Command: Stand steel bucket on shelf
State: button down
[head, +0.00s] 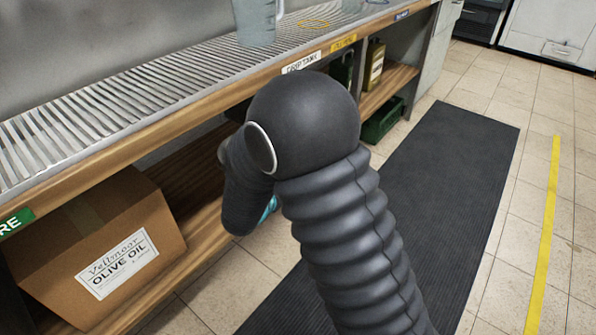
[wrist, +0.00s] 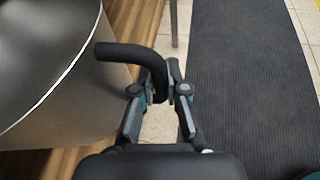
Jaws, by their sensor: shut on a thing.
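The steel bucket (wrist: 62,100) is a grey metal vessel with a bright rim, at the left of the wrist view and cut off by its edge. A black curved handle (wrist: 118,52) stands out from its side. My gripper (wrist: 160,84) is shut on the downturned end of this handle. Brown wood shows behind and below the bucket; I cannot tell whether the bucket rests on it. In the head view my arm hides the bucket and the fingertips. The wooden lower shelf (head: 192,190) shows left of my arm, under the slatted counter.
A cardboard olive oil box (head: 150,210) fills the lower shelf's near left. A clear jug (head: 257,28) stands on the slatted counter (head: 110,95). A yellow bottle (head: 374,65) and a green crate (head: 383,122) are farther along below. A dark mat (head: 450,160) covers clear floor at right.

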jog(key=x, duration=0.9)
jog(key=shift+w+d, duration=0.2)
jog(key=shift+w, duration=0.15)
jog(key=shift+f, duration=0.2)
jog(key=c, duration=1.2)
grip_release()
jog(key=shift+r, duration=0.15)
jog(key=v, duration=1.2)
